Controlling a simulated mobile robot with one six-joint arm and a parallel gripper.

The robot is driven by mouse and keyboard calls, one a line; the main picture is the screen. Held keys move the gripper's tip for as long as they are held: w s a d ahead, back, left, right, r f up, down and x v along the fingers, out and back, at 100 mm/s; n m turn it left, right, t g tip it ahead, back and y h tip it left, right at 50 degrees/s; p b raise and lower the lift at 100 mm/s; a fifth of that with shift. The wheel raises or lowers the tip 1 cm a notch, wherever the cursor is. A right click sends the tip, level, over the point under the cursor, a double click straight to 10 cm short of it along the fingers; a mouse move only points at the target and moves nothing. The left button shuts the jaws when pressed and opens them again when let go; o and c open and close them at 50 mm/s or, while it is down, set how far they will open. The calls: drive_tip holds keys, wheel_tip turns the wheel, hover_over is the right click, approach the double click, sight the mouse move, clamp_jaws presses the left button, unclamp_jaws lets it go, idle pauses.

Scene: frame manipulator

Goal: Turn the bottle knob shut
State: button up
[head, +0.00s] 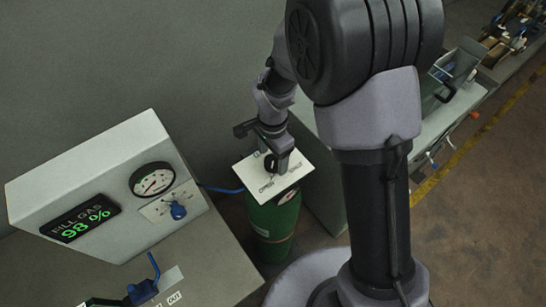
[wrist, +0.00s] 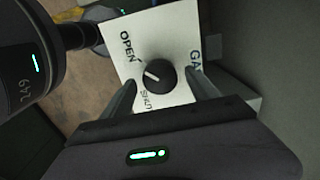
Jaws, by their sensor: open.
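The green gas bottle (head: 272,228) stands upright beside the cabinet, with a white label plate (head: 293,171) on top. The black bottle knob (wrist: 161,75) sits on the plate (wrist: 180,35) in the wrist view. Its white pointer line slants toward the upper left, on the side of the word OPEN; a second word below it is hard to read. My gripper (wrist: 160,82) is open, with one finger at each side of the knob; I cannot tell whether they touch it. In the head view my gripper (head: 271,158) is low over the plate and partly hides the knob.
A grey cabinet (head: 70,180) at left carries a round gauge (head: 152,180), a blue knob (head: 178,211) and a display (head: 82,218) reading FILL GAS 98 %. A blue lever (head: 143,291) is at the front. A bench with parts (head: 455,70) stands at upper right.

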drive_tip(key=shift+f, duration=0.5)
